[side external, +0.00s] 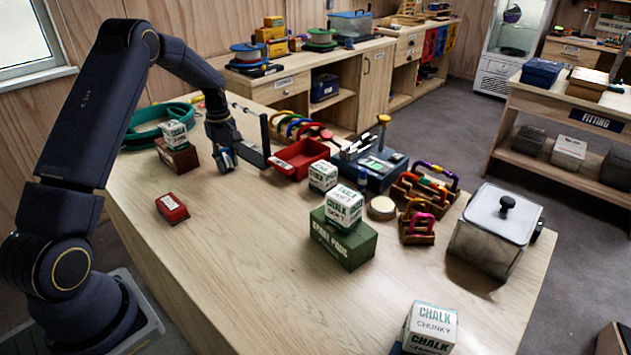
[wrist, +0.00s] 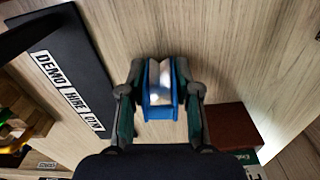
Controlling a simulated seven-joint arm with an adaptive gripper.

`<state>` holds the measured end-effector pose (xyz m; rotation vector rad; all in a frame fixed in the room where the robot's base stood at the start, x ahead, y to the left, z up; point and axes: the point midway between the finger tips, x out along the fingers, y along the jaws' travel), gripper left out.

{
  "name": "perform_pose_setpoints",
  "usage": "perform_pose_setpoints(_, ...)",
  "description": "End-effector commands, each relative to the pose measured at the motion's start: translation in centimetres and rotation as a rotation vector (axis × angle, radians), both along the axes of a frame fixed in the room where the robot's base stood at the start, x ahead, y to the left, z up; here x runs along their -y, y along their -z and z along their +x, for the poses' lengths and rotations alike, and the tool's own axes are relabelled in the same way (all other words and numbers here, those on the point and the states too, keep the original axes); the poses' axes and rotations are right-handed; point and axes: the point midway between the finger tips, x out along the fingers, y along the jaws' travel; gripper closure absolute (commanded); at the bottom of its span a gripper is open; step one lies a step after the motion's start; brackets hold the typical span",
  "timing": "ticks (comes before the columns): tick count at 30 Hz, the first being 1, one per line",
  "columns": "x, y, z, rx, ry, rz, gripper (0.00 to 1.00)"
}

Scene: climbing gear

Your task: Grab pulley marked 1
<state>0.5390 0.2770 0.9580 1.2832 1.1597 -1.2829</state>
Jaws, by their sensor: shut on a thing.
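A blue pulley with a pale, shiny wheel (wrist: 160,110) sits between the fingers of my gripper (wrist: 160,84) in the wrist view. Both fingers are closed on its sides. I cannot read any number on it. In the side view my gripper (side external: 226,163) points down, low over the back left of the table, and the pulley is mostly hidden by the fingers. I cannot tell whether the pulley touches the tabletop.
A black board (wrist: 66,75) labelled DEMO, HIRE lies left of the pulley in the wrist view. A brown box (side external: 180,159) bearing a chalk block (side external: 174,134) stands close left of my gripper. A red tray (side external: 300,158) is to the right.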

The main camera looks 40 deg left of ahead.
Motion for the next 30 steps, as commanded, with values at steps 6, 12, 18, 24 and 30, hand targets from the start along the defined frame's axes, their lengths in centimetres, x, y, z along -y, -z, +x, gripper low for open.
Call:
perform_pose_setpoints(6, 0.0, 0.0, 0.0, 0.0, 0.0, 0.0, 1.0)
perform_pose_setpoints(12, 0.0, 0.0, 0.0, 0.001, 0.0, 0.0, 1.0)
perform_pose_setpoints(18, 0.0, -0.9, 0.0, 0.001, 0.0, 0.001, 1.0)
perform_pose_setpoints(24, 0.3, -3.9, -0.4, 0.003, 0.0, 0.002, 1.0)
perform_pose_setpoints(30, 2.1, -8.9, -4.1, 0.005, 0.0, 0.002, 1.0)
